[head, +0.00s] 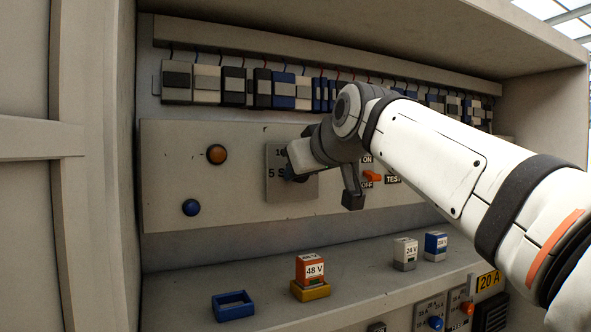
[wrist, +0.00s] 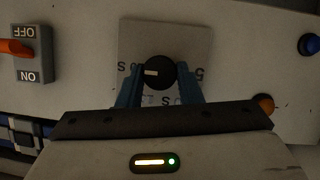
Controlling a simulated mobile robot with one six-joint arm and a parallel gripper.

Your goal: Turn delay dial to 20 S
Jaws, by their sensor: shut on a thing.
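The delay dial (wrist: 161,72) is a round black knob on a grey square plate (wrist: 190,35). Its white pointer mark points left in the wrist view, toward a label partly covered by a finger, of which an S shows. An upside-down 5 S label is on the right, and another label below is mostly hidden. My gripper (wrist: 160,80) is shut on the dial, with one blue finger on each side. In the head view my gripper (head: 297,172) covers most of the dial, while the plate (head: 274,188) and its 5 S label show.
An orange ON/OFF switch (head: 372,176) is close to the right of my gripper. An orange lamp (head: 217,154) and a blue button (head: 191,207) are on the left. Below, the shelf bears an orange 48 V block (head: 310,268), an empty blue holder (head: 233,306) and other blocks.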

